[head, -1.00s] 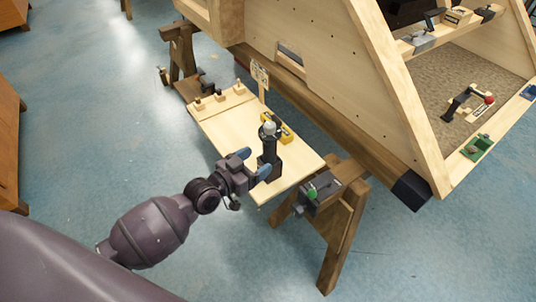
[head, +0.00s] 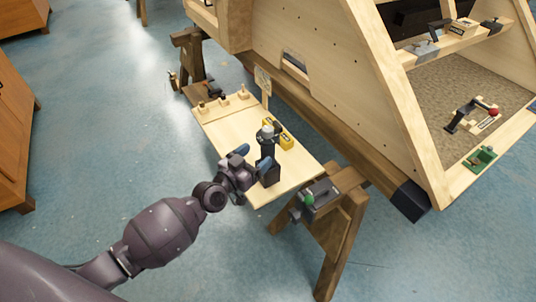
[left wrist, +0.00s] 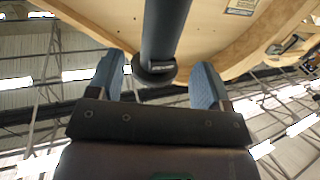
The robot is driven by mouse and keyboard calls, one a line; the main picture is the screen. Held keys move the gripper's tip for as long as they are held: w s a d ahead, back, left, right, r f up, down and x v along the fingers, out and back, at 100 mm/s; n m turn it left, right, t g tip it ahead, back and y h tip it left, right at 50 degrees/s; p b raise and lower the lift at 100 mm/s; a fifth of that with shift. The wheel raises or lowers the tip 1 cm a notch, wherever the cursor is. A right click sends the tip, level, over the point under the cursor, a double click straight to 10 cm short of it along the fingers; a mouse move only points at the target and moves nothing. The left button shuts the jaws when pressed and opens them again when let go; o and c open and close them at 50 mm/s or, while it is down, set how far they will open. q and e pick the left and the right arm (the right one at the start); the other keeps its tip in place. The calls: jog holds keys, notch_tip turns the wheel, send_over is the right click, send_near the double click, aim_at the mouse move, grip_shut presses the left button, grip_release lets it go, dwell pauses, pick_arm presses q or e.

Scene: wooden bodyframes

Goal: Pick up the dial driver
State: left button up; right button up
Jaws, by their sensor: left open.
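The dial driver (head: 267,148), a dark upright tool with a grey rounded top, stands near the front end of the light wooden board (head: 225,125). My left gripper (head: 252,162) is open beside its lower part, on its left side in the head view. In the left wrist view the dark shaft (left wrist: 165,30) and its round end lie between the two blue-grey fingers of my left gripper (left wrist: 157,82), with gaps on both sides. I cannot tell whether a finger touches it. My right gripper is not in view.
A yellow item (head: 285,138) lies just behind the driver. Small wooden pegs (head: 222,99) stand at the board's far end. A grey block with a green knob (head: 309,199) sits on the sawhorse (head: 343,225). The large wooden bodyframe (head: 320,70) rises behind.

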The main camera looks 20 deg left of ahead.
aim_at(263, 147)
pick_arm(q)
jog(key=shift+r+x, duration=0.2)
jog(key=shift+x, duration=1.25)
jog(key=shift+r+x, duration=0.15)
jog(key=shift+x, duration=1.3)
jog(key=shift+r, duration=0.1)
jog(key=c, duration=1.1)
jog(key=shift+r, duration=0.1)
jog(key=shift+c, duration=0.2)
